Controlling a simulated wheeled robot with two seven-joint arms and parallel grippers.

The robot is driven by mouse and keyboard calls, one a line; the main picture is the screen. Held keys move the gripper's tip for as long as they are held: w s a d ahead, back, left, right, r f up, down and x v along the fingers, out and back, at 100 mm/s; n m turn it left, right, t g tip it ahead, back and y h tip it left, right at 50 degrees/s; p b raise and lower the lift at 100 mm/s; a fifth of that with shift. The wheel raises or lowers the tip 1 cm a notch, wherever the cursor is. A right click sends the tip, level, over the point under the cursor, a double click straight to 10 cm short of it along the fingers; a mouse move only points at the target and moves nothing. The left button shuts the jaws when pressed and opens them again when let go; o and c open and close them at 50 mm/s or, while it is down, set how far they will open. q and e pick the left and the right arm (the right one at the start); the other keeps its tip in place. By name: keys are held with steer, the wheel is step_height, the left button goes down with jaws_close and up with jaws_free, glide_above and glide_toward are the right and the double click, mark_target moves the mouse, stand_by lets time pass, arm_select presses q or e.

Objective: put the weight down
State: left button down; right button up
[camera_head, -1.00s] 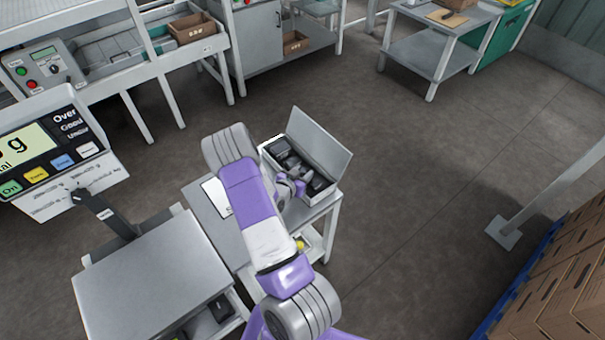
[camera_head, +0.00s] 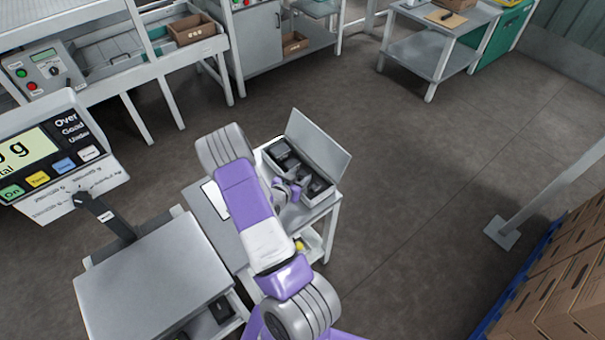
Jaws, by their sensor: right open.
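A light grey box with its lid open (camera_head: 330,147) stands on a small grey side table (camera_head: 203,213). Several dark weights (camera_head: 283,154) sit in the box; I cannot tell which of them is the task's weight. My right gripper (camera_head: 295,188) is at the near side of the box, partly behind my own purple and white arm. Its jaws are open, and they are small and partly hidden, close to the weights. I cannot tell if they touch one. My left gripper is out of view.
A weighing scale with a bare metal platform (camera_head: 150,285) and a tilted display (camera_head: 55,150) stands at the left. A white sheet (camera_head: 215,198) lies on the side table. Stacked brown cartons (camera_head: 560,270) and a post (camera_head: 545,195) are at the right. The floor between is clear.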

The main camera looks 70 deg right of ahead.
steer(key=p+v, duration=0.1)
steer(key=v, duration=0.9)
steer(key=shift+p, duration=0.35)
steer(key=shift+r, duration=0.1)
